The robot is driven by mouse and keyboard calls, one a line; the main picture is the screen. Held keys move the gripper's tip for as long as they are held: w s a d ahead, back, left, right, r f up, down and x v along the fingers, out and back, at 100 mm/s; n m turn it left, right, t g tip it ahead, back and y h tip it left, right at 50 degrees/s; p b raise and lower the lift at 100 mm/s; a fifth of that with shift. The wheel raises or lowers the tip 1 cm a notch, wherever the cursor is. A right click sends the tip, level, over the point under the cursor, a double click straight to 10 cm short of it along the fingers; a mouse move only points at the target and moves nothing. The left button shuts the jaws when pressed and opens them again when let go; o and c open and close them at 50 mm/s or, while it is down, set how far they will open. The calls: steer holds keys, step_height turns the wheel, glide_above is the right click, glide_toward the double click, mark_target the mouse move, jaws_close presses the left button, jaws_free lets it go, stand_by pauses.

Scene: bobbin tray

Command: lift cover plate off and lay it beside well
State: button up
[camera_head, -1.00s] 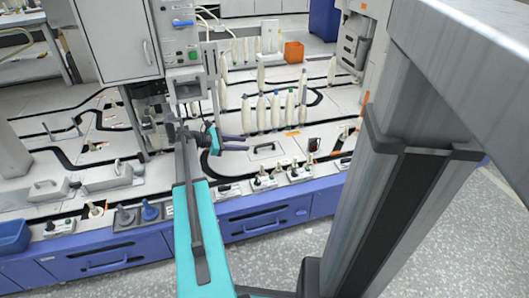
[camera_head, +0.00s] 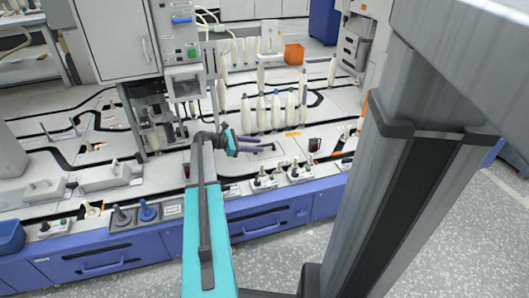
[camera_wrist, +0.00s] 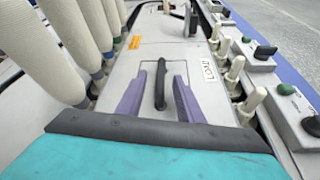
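The cover plate (camera_wrist: 149,71) is a flat light-grey panel set in the machine deck, with a dark bar handle (camera_wrist: 160,90) upright along its middle. My gripper (camera_wrist: 160,78) is open, with one purple finger on each side of the handle in the wrist view. I see a gap between each finger and the handle; how high the fingers are above the plate is hard to tell. In the head view my gripper (camera_head: 256,146) is over the deck and hides much of the plate. The well is not visible.
Tall cream bobbins (camera_wrist: 68,40) stand in a row close on the left in the wrist view. Several pegs and switches (camera_wrist: 236,72) line the right, beside a LOAD label (camera_wrist: 208,69). An orange box (camera_head: 293,53) stands further back.

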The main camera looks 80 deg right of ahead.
mark_target(265, 146)
steer(key=shift+s+f, duration=0.1)
steer(key=shift+b+x, duration=0.9)
steer(key=shift+x, duration=0.05)
steer(key=shift+b+x, duration=0.9)
steer(key=shift+x, duration=0.6)
jaws_close()
